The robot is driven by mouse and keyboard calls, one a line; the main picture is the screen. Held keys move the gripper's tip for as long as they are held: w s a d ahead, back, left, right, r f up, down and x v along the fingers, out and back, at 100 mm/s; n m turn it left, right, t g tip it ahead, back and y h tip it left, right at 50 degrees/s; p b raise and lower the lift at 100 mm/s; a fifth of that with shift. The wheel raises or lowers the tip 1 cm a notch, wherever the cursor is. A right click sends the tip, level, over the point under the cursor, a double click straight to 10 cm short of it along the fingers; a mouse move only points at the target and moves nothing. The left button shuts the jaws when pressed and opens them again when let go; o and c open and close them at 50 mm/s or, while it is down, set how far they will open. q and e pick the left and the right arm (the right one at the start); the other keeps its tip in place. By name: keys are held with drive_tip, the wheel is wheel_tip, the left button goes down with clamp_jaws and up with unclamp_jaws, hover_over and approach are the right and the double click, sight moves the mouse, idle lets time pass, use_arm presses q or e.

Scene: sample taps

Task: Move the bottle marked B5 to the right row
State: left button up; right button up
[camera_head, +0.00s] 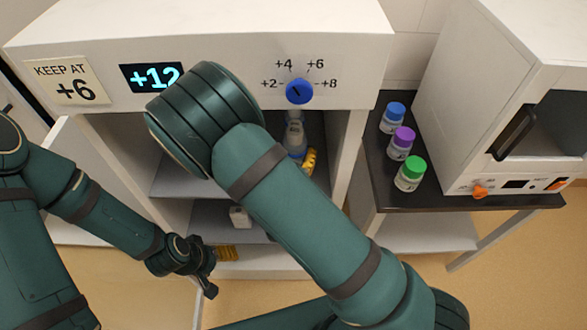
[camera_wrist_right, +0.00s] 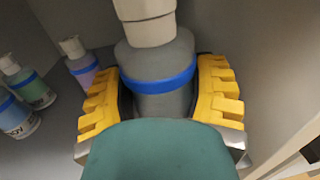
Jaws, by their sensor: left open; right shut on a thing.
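My right gripper (camera_wrist_right: 160,100) has its yellow ridged fingers shut on both sides of a grey bottle (camera_wrist_right: 165,75) with a blue band and a pale top. My left gripper (camera_head: 224,254) is open, low in front of the cabinet.
Several banded pump bottles, including a green one (camera_wrist_right: 35,90), stand left of the held bottle. The cabinet (camera_head: 230,40) display reads +12; a note (camera_head: 68,82) says KEEP AT +6. Blue (camera_head: 394,118), purple (camera_head: 402,143) and green-capped (camera_head: 410,174) jars stand on a dark side table.

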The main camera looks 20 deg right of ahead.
drive_tip(key=shift+f+b, duration=0.6)
drive_tip(key=shift+f, duration=2.3)
drive_tip(key=shift+f, duration=0.1)
drive_tip(key=shift+f, duration=0.1)
drive_tip(key=o, duration=1.3)
